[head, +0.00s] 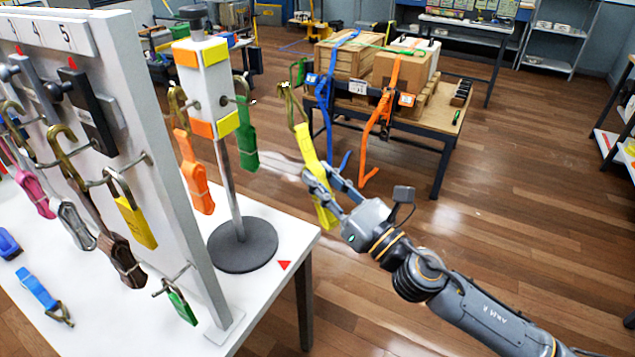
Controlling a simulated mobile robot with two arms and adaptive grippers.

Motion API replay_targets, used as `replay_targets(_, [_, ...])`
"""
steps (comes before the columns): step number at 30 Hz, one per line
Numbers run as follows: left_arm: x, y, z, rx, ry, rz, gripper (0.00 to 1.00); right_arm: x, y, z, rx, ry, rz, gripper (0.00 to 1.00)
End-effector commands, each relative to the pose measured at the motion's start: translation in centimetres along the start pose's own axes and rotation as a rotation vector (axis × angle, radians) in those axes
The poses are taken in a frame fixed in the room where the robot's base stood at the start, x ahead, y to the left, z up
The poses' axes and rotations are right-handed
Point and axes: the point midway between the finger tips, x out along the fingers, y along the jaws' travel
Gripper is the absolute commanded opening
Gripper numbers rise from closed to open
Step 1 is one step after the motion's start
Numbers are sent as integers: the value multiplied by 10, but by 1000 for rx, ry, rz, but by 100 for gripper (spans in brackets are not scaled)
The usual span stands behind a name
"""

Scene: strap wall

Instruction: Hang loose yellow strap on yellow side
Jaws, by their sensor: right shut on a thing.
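My right gripper (318,178) is shut on a yellow strap (307,145), gripping its lower part. The strap hangs roughly upright, with a brass-coloured hook at its top. It is to the right of the stand's block (207,82) and appears apart from it. The white block has yellow and orange patches and sits on a grey pole with a round dark base (243,245). An orange strap (197,175) hangs at the block's left. A green strap (246,135) hangs at its right, between the block and the yellow strap. My left gripper is not in view.
A white board (150,90) with hooks, padlocks and several straps stands on the white table (140,320) at left. A blue strap (40,292) lies on the table. Behind, a dark table (430,125) holds strapped boxes.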

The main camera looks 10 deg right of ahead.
Motion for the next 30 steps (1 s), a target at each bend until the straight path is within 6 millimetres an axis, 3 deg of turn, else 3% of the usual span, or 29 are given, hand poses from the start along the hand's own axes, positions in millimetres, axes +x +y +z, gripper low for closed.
replay_targets(9, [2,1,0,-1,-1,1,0,12,7,3,17,-57,50,0])
replay_targets(30, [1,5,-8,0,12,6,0,47,20,-11,17,-57,50,0])
